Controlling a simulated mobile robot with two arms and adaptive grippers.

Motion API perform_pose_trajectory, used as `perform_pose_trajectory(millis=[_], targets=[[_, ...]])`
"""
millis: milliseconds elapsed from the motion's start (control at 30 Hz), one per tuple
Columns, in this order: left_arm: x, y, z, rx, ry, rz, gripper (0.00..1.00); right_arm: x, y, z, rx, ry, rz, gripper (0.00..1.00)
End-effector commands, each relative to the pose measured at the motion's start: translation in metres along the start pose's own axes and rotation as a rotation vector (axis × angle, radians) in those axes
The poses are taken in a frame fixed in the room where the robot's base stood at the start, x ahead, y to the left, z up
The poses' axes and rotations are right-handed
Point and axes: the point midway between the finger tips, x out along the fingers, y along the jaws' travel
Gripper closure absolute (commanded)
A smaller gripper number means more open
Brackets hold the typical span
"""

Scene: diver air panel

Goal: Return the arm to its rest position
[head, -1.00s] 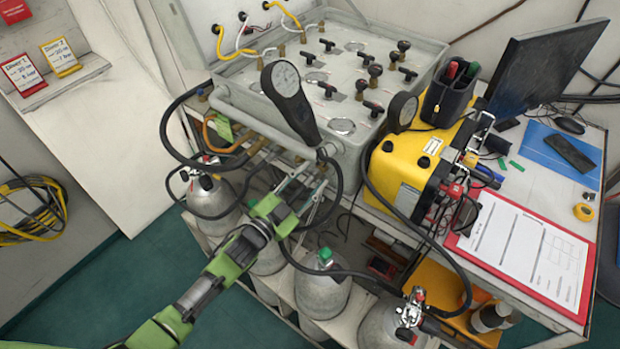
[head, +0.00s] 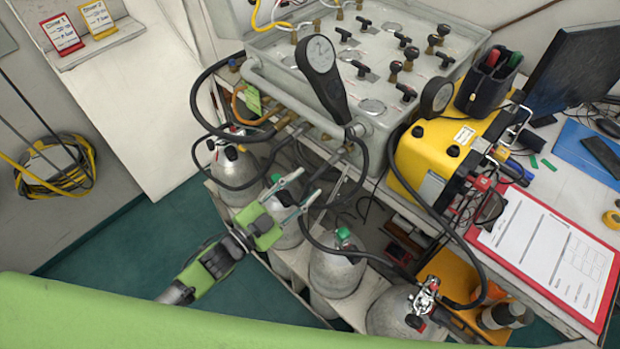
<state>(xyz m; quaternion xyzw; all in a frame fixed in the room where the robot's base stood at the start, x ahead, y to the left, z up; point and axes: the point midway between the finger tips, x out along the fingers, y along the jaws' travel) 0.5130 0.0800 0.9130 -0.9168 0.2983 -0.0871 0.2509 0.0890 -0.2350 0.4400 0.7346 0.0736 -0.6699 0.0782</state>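My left gripper (head: 309,184) is in the middle of the head view, in front of the gas cylinders and below the front edge of the grey air panel (head: 365,65). Its two fingers are spread apart, and I see nothing held between them. The green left arm reaches it from the lower left, and a large green link of mine (head: 150,318) crosses the bottom of the view. My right gripper is not in view.
Grey cylinders (head: 338,272) stand in a rack under the panel, with black hoses looping close to my gripper. A black gauge (head: 322,65) stands at the panel's front. A yellow case (head: 430,155) and red clipboard (head: 548,245) are at right. Green floor (head: 110,255) is clear at left.

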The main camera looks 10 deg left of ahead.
Motion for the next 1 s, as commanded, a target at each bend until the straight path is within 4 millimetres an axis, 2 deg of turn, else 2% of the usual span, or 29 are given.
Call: perform_pose_trajectory(millis=[467, 567, 667, 767, 800, 867, 900, 1000], targets=[[0.000, 0.000, 0.000, 0.000, 0.001, 0.000, 0.64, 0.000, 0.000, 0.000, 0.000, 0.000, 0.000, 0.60], [-0.001, 0.001, 0.006, -0.006, -0.014, -0.002, 0.64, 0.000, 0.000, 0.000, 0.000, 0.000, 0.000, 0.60], [-0.007, 0.006, 0.035, -0.032, -0.081, -0.009, 0.64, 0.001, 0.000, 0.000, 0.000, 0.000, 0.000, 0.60], [-0.022, 0.019, 0.091, -0.083, -0.214, -0.019, 0.64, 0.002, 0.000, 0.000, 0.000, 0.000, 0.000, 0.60], [-0.033, 0.027, 0.117, -0.110, -0.279, -0.023, 0.64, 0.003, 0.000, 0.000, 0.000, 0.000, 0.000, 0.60], [-0.051, 0.042, 0.158, -0.154, -0.384, -0.029, 0.64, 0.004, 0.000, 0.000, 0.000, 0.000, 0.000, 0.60], [-0.066, 0.052, 0.183, -0.183, -0.453, -0.033, 0.64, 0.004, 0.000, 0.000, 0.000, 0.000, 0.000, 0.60], [-0.108, 0.084, 0.240, -0.259, -0.622, -0.036, 0.64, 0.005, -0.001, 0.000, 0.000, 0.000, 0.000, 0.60]])
